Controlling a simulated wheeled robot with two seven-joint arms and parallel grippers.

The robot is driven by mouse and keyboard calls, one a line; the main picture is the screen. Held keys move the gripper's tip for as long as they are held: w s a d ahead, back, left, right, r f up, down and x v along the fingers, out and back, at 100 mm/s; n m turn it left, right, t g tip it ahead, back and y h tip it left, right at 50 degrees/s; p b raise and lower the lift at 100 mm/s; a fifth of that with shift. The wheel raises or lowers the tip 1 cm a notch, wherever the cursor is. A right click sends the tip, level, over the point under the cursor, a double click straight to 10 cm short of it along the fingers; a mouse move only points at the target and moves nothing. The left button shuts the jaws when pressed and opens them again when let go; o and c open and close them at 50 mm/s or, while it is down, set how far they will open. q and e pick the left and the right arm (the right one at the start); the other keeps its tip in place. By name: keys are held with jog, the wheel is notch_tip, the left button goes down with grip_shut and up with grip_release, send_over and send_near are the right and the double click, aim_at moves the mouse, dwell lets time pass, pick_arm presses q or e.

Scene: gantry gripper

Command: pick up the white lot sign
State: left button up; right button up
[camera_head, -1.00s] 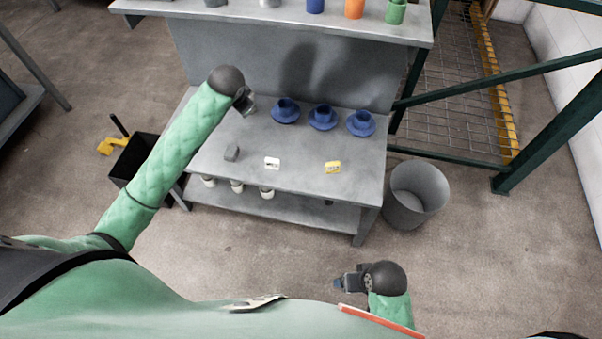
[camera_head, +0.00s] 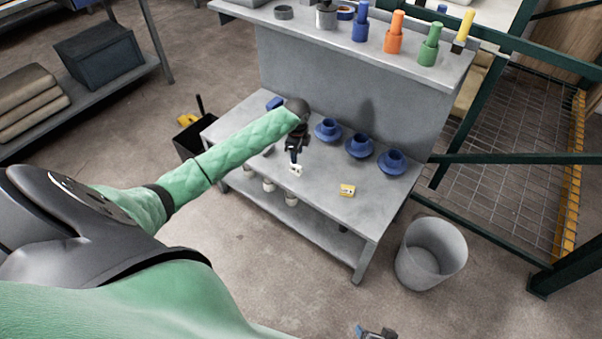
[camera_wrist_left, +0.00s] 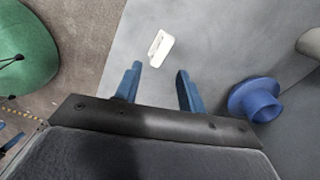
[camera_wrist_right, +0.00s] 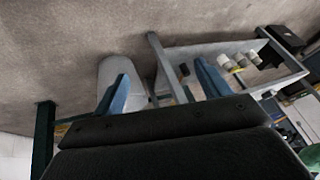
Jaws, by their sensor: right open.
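The white lot sign (camera_head: 296,170) stands on the grey bench top, left of the yellow sign. In the left wrist view the white sign (camera_wrist_left: 160,48) lies just beyond the fingertips, between their lines and nearer the left finger. My left gripper (camera_head: 294,158) is above the bench, close behind the white sign in the head view. In the left wrist view its blue fingers (camera_wrist_left: 158,75) are apart with nothing between them. My right gripper (camera_wrist_right: 160,82) is open and empty, away from the bench; its blue tip shows at the head view's bottom edge (camera_head: 360,331).
A yellow sign (camera_head: 347,190) stands on the bench (camera_head: 330,215). Three blue flanged parts (camera_head: 359,147) stand along the back. An upper shelf (camera_head: 330,33) holds coloured parts. A grey bin (camera_head: 430,254) stands right of the bench, beside green rack posts.

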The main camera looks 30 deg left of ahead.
aim_at(296, 166)
pick_arm(q)
jog(key=shift+d+m, duration=0.15)
jog(key=shift+m, duration=0.35)
jog(key=shift+s+f+m, duration=0.1)
jog(key=shift+m, duration=1)
notch_tip(296, 166, down, 2)
jog(key=shift+f, duration=0.1)
jog(key=shift+a+f, duration=0.15)
jog(key=shift+f, duration=1.25)
jog(key=shift+a+f, duration=0.15)
jog(key=shift+f, duration=1.2)
pick_arm(e)
jog(key=shift+w+a+r+t, duration=0.15)
jog(key=shift+w+r, duration=0.1)
jog(key=shift+r, duration=0.35)
jog(key=shift+w+a+r+t, duration=0.1)
jog(key=shift+w+r+t, duration=0.1)
jog(key=shift+r, duration=0.4)
pick_arm(q)
jog(key=c, duration=0.8)
